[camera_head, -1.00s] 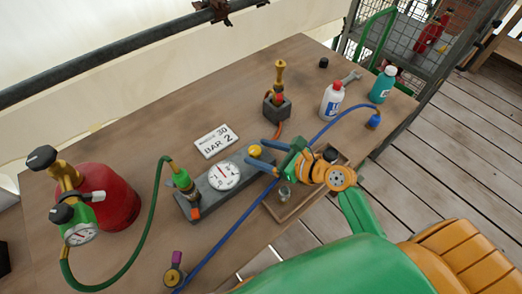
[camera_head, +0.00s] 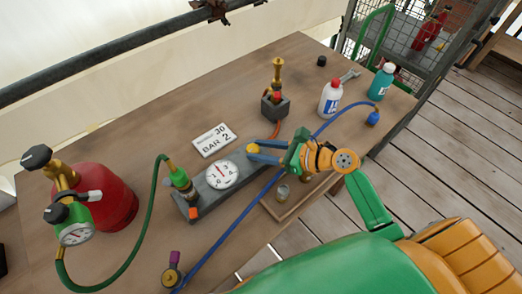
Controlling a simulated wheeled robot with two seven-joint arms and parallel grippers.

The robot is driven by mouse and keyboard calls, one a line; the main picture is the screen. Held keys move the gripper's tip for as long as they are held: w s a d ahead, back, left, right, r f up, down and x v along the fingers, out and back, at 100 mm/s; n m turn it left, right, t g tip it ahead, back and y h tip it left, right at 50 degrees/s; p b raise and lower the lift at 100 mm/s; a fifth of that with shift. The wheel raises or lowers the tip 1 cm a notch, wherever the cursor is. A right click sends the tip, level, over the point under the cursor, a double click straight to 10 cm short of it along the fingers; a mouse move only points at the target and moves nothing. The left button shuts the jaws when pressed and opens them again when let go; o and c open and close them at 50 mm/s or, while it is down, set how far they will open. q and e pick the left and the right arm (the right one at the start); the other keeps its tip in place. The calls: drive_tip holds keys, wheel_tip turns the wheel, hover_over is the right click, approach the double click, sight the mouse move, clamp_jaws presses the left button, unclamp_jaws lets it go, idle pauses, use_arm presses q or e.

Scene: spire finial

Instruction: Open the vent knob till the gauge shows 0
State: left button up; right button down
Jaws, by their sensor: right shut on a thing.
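The grey manifold block (camera_head: 188,216) lies on the wooden table, with a round white gauge (camera_head: 221,175) on top. The gauge's red needle points roughly toward the top of the dial, away from me; its exact reading is too small to tell. The yellow vent knob (camera_head: 253,149) is at the block's right end. My right gripper (camera_head: 258,151) reaches in from the right with its blue fingers shut on the yellow knob, one finger on each side. My left gripper is not in view.
A red cylinder (camera_head: 108,205) with a green hose (camera_head: 157,205) stands left. A blue hose (camera_head: 228,232) crosses in front. A wooden tray (camera_head: 292,212) lies under my wrist. Two bottles (camera_head: 331,98) (camera_head: 382,82) stand at the back right.

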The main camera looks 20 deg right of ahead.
drive_tip(key=n+g+y, duration=0.1)
drive_tip(key=n+g+b, duration=0.1)
drive_tip(key=n+g+y+b, duration=0.1)
drive_tip(key=shift+w+d+f+n+y, duration=0.2)
drive_tip(key=shift+w+d+n+y, duration=0.1)
drive_tip(key=shift+w, duration=0.1)
drive_tip(key=n+g+b, duration=0.2)
drive_tip(key=b, duration=0.1)
drive_tip(key=n+g+y+b, duration=0.1)
drive_tip(key=n+g+b, duration=0.1)
drive_tip(key=b, duration=0.1)
drive_tip(key=w+n+g+b, duration=0.1)
drive_tip(key=g+b, duration=0.2)
drive_tip(key=shift+f+n, duration=0.15)
drive_tip(key=shift+n, duration=0.25)
drive_tip(key=shift+n+g+b, duration=0.5)
drive_tip(key=shift+g+b, duration=0.1)
drive_tip(key=shift+b, duration=0.3)
drive_tip(key=shift+r, duration=0.2)
drive_tip(key=c, duration=0.9)
unclamp_jaws()
drive_tip(key=o, duration=0.5)
drive_tip(key=shift+a, duration=0.1)
drive_tip(key=shift+c, duration=0.2)
drive_tip(key=shift+r, duration=0.1)
